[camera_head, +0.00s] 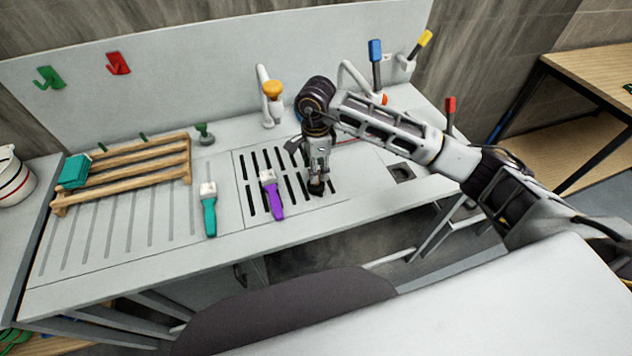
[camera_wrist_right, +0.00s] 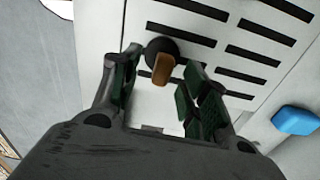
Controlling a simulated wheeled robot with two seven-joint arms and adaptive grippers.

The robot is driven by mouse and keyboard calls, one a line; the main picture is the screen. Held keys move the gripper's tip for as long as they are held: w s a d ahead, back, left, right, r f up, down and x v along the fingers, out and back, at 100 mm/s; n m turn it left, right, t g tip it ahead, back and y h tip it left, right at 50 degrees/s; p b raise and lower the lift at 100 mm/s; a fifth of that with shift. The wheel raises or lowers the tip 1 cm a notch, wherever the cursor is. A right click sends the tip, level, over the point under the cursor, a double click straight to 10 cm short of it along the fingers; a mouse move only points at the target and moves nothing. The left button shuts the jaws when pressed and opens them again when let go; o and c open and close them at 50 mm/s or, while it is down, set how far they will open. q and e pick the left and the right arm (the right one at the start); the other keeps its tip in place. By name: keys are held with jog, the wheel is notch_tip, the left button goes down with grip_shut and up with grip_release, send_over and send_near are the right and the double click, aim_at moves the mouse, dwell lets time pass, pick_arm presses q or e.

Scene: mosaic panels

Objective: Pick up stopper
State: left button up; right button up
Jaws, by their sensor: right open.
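The stopper, a dark round base (camera_wrist_right: 160,47) with an orange-brown grip (camera_wrist_right: 162,70), stands on the slotted drain panel in the right wrist view. In the head view it is a dark shape (camera_head: 316,188) directly below my right gripper (camera_head: 318,175), mostly hidden by it. My right gripper points down at it. In the right wrist view its two fingers (camera_wrist_right: 160,82) are spread, one on each side of the grip, with visible gaps. My left gripper is in neither view.
A purple-handled brush (camera_head: 272,200) lies just left of the gripper, and a teal-handled brush (camera_head: 208,215) lies farther left. A wooden rack (camera_head: 125,175) stands at the left. Taps (camera_head: 268,105) stand behind. A blue object (camera_wrist_right: 296,120) shows in the wrist view.

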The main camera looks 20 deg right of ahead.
jog(key=shift+f, duration=0.15)
jog(key=shift+w+f+p, duration=0.15)
jog(key=shift+f+p, duration=0.55)
jog(key=shift+f, duration=1.85)
jog(key=shift+c, duration=0.2)
grip_shut()
